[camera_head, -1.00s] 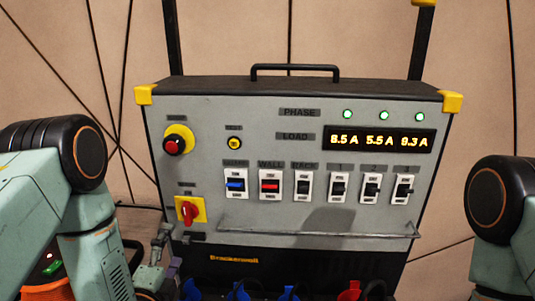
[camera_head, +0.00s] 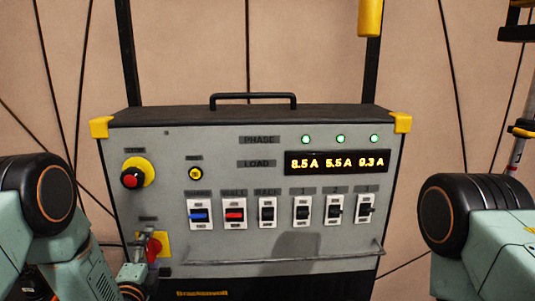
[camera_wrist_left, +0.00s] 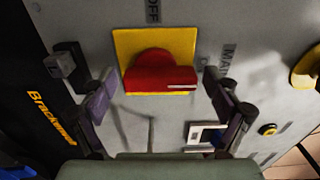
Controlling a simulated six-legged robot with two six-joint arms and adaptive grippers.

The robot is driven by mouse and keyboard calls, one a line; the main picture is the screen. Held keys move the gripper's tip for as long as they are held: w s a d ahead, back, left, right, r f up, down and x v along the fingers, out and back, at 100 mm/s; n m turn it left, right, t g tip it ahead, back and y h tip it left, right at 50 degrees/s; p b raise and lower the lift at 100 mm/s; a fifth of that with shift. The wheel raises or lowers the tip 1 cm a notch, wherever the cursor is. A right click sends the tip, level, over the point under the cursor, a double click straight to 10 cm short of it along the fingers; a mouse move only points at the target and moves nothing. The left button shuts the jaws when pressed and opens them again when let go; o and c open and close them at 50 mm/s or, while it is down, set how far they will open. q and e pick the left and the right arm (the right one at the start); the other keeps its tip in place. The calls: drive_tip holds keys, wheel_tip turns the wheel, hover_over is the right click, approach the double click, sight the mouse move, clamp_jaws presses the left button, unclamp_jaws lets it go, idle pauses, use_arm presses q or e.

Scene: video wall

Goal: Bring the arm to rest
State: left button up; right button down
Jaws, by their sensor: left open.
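A grey power panel (camera_head: 215,155) stands ahead. Its red rotary knob (camera_head: 153,249) on a yellow plate is at the lower left, partly covered by my left gripper (camera_head: 141,267). In the left wrist view the knob (camera_wrist_left: 155,76) sits between the two fingers of my left gripper (camera_wrist_left: 163,82), which are spread apart. A gap shows on each side of the knob, and the knob's bar lies across the picture. My right arm (camera_head: 465,215) shows at the right edge, but its gripper is out of view.
A red stop button (camera_head: 132,180) and a row of rocker switches (camera_head: 268,213) are on the panel. A metal rail (camera_head: 290,258) runs below the switches. The display (camera_head: 337,162) is lit, with three green lamps above.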

use_arm(q)
drive_tip(key=shift+s, duration=0.1)
drive_tip(key=s, duration=1.2)
drive_tip(key=w, duration=1.2)
drive_tip(key=shift+w+n+b, duration=0.1)
drive_tip(key=shift+n+b, duration=0.25)
drive_tip(key=shift+n, duration=0.75)
drive_tip(key=n+b, duration=0.1)
drive_tip(key=n, duration=0.2)
drive_tip(key=shift+a, duration=0.2)
drive_tip(key=n+b, duration=0.1)
drive_tip(key=n, duration=0.3)
drive_tip(key=shift+a, duration=0.1)
drive_tip(key=n+b, duration=0.1)
drive_tip(key=n, duration=0.4)
drive_tip(key=shift+a+b, duration=0.1)
drive_tip(key=shift+b, duration=0.2)
drive_tip(key=shift+a+n+b, duration=0.1)
drive_tip(key=shift+n+b, duration=0.4)
drive_tip(key=shift+n, duration=1.4)
